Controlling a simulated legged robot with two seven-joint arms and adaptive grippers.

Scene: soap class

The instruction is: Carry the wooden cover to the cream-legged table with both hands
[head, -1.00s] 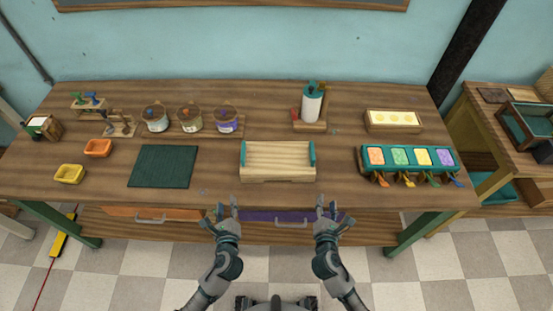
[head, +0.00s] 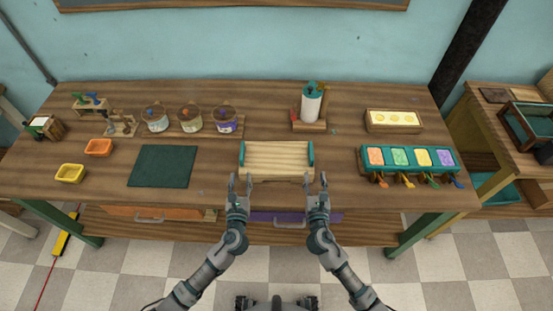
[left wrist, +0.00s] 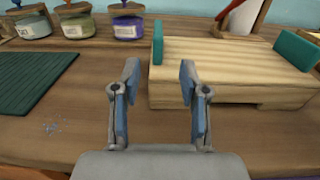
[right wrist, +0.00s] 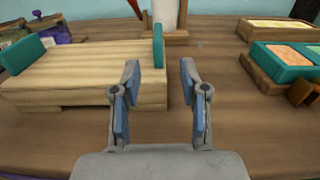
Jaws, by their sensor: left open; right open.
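The wooden cover (head: 277,160) is a pale slatted box shape with a teal handle on its left end and another on its right end. It lies on the brown table near the front edge. My left gripper (head: 240,180) is open and empty, just in front of the cover's left end. In the left wrist view the cover (left wrist: 235,70) is ahead and to the right of the fingers. My right gripper (head: 317,180) is open and empty, in front of the cover's right end. In the right wrist view the cover (right wrist: 85,75) is ahead and to the left. Neither gripper touches it.
The brown table (head: 225,190) has green legs. A dark green mat (head: 162,166) lies left of the cover; a teal rack with colored blocks (head: 408,160) stands right. A dispenser (head: 311,105) stands behind. A table with yellowish legs (head: 490,183) stands at far right, holding boxes.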

